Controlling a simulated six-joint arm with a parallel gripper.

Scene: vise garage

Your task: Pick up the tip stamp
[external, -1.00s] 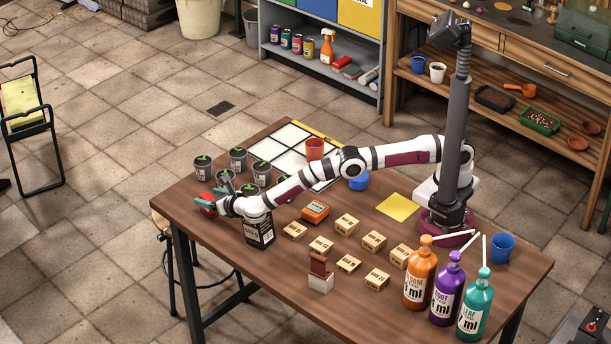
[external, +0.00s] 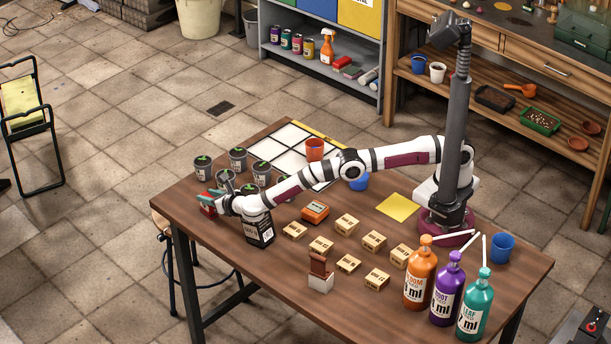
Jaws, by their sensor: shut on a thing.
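My gripper (external: 209,199) is at the far left of the table, at the end of my outstretched arm. Its teal fingers are shut on a small red object (external: 207,210) near the table's left edge. The fingers hide part of the red object, and I cannot tell whether it is the tip stamp or whether it touches the table. A stamp-like piece with a brown handle (external: 319,266) stands on a white block (external: 320,283) near the front edge, well away from my gripper.
Several dark pots with green tops (external: 238,158) stand behind my gripper. A black box (external: 259,230) stands under my wrist. Small cardboard boxes (external: 348,263) and an orange device (external: 315,211) fill the middle. Three bottles (external: 447,288) stand at the front right.

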